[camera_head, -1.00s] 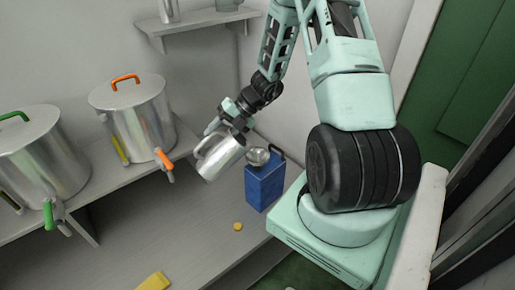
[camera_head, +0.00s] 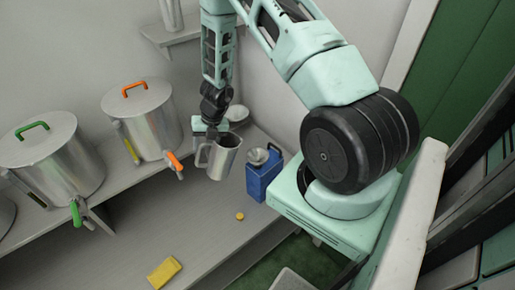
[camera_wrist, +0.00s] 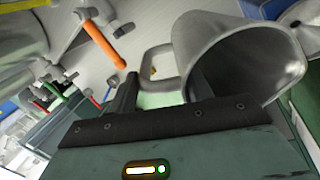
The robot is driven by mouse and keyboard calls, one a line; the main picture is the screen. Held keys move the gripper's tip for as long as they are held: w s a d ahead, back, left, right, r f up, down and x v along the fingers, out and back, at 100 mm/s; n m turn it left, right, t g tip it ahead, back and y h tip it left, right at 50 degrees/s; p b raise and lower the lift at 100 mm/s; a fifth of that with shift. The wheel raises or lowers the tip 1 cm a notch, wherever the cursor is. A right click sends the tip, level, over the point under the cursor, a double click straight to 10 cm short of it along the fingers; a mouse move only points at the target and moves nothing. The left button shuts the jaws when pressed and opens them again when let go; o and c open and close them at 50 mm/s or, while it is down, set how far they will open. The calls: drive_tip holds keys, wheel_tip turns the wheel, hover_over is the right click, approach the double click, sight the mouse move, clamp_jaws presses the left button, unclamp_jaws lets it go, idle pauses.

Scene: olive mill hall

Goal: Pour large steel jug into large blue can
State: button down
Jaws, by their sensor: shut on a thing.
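The large steel jug (camera_head: 224,160) hangs above the bench, nearly upright, just left of the large blue can. My gripper (camera_head: 206,133) is shut on its handle. In the wrist view the jug (camera_wrist: 205,45) shows its open mouth to the right, and its handle lies between the fingers (camera_wrist: 160,90). I cannot tell what is inside it. The large blue can (camera_head: 262,182) stands upright on the bench, with a steel funnel (camera_head: 258,156) in its top. Jug and can look apart.
Steel tanks with an orange tap (camera_head: 174,161) and a green tap (camera_head: 76,213) stand on a raised shelf at left. A small yellow cap (camera_head: 240,216) and a yellow block-like thing (camera_head: 164,273) lie on the bench (camera_head: 130,240). A wall shelf (camera_head: 165,38) is behind.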

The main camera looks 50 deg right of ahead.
sight(199, 152)
drive_tip(key=shift+w+a+r+h+p, duration=0.15)
drive_tip(key=shift+a+h+p, duration=0.15)
drive_tip(key=shift+p, duration=0.65)
drive_tip(key=shift+w+a+f+g, duration=0.1)
drive_tip(key=shift+a+f+g, duration=0.05)
drive_tip(key=shift+f+g, duration=0.2)
drive_tip(key=shift+w+a+f+h+p, duration=0.15)
drive_tip(key=shift+w+a+h+p, duration=0.1)
drive_tip(key=shift+h+p, duration=0.2)
drive_tip(key=shift+a+f+g, duration=0.15)
drive_tip(key=shift+f+g, duration=0.1)
drive_tip(key=shift+f, duration=0.25)
drive_tip(key=shift+w+a+f+g+h, duration=0.35)
drive_tip(key=shift+f+h, duration=0.2)
drive_tip(key=shift+h, duration=0.2)
